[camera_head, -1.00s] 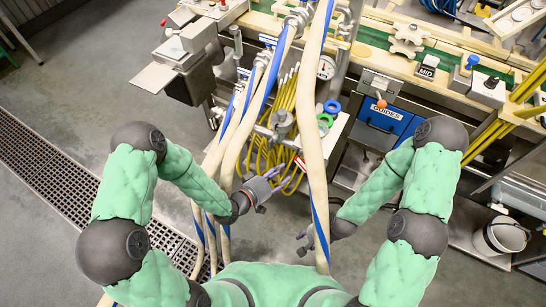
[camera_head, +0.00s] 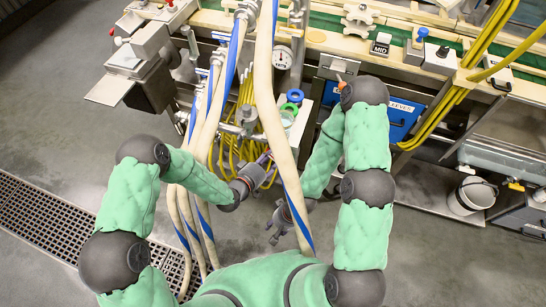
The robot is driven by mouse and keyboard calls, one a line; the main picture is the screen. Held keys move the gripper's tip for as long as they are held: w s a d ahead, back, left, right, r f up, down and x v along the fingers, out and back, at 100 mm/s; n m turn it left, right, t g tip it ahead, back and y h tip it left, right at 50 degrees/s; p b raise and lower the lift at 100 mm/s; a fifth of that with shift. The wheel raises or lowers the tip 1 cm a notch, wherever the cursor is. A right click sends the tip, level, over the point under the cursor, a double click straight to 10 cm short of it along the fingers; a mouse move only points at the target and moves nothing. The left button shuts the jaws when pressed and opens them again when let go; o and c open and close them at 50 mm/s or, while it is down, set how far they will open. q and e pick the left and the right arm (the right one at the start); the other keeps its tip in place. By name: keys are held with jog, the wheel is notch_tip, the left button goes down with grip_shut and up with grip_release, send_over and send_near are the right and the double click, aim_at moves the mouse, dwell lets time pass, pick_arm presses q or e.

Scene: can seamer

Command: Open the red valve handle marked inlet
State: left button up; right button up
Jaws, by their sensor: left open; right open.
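I cannot make out a red valve handle or an inlet marking in the head view. A metal valve fitting (camera_head: 246,116) sits among yellow hoses behind my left gripper. Blue (camera_head: 295,96) and green (camera_head: 289,109) rings lie to its right. My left gripper (camera_head: 268,163) is open beside the lower yellow hoses, partly screened by a pale hose. My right gripper (camera_head: 274,228) is open, lower down, above the floor and near the same pale hose. I see nothing held in either gripper.
Thick pale hoses with blue stripes (camera_head: 268,90) hang in front of the machine, close to both grippers. A pressure gauge (camera_head: 283,58) is behind them. A white bucket (camera_head: 472,196) stands at right. A floor grate (camera_head: 45,215) runs at lower left, with bare floor around it.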

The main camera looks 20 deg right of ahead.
pick_arm(q)
jog(key=shift+b+x, duration=0.3)
jog(key=shift+x, duration=1.1)
grip_shut()
jog(key=n+b, duration=0.1)
jog(key=n+h+b, duration=0.1)
jog(key=shift+w+a+f+n+h, duration=0.1)
jog(key=shift+a+f+n+h, duration=0.05)
jog(key=shift+n+h, duration=0.2)
jog(key=n+h+b, duration=0.1)
jog(key=n+h, duration=0.1)
jog(key=n, duration=0.2)
jog(key=shift+a+n+b, duration=0.1)
jog(key=shift+n+b, duration=0.15)
jog(key=shift+b, duration=0.15)
